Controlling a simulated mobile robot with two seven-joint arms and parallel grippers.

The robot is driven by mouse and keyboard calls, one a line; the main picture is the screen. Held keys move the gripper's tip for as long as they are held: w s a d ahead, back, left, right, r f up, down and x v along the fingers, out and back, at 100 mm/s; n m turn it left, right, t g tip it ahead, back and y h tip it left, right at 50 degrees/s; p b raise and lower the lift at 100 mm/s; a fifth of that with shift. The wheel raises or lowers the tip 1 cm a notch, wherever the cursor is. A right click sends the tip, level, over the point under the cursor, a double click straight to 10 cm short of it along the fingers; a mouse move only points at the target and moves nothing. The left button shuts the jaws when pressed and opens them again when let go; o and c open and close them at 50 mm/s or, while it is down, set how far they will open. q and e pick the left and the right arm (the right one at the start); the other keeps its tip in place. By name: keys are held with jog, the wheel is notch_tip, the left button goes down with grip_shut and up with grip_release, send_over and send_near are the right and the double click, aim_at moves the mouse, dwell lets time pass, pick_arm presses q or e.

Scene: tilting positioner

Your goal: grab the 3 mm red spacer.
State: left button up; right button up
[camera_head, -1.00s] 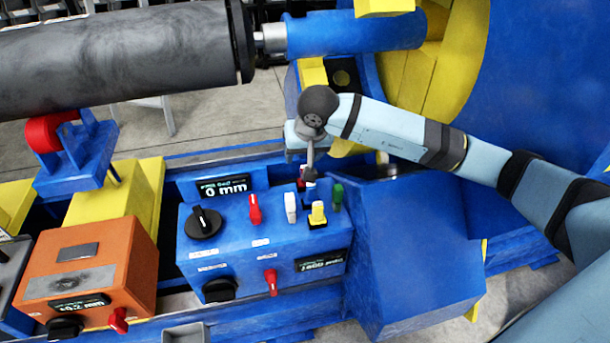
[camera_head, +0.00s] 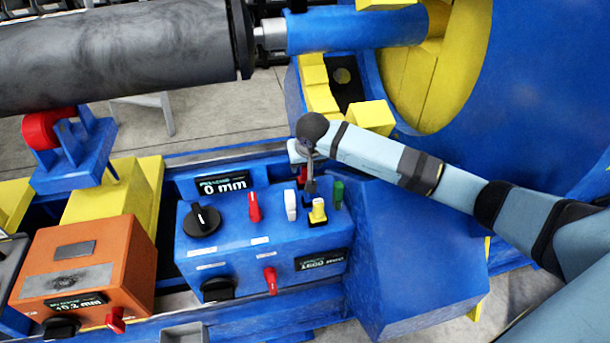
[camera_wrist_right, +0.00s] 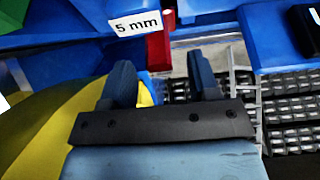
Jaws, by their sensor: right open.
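A red piece (camera_head: 302,174), which looks like the red spacer, shows in the head view at the back right of the blue control box (camera_head: 215,250), partly hidden by my right gripper (camera_head: 310,183). In the right wrist view a red piece (camera_wrist_right: 158,50) stands beside a white "5 mm" label (camera_wrist_right: 137,22). My right gripper (camera_wrist_right: 160,72) is open there, its two dark fingers apart with nothing held. The red piece lies just beyond the gap between the fingertips; I see no contact. I cannot read a 3 mm mark. My left gripper is not in view.
A yellow piece (camera_head: 318,211) and a green piece (camera_head: 338,194) stand close to my right gripper. A large grey roller (camera_head: 120,55) hangs behind.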

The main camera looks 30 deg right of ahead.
jog(key=shift+w+f, duration=0.25)
jog(key=shift+f, duration=0.35)
jog(key=shift+d, duration=0.1)
jog(key=c, duration=1)
grip_shut()
jog(key=shift+r, duration=0.15)
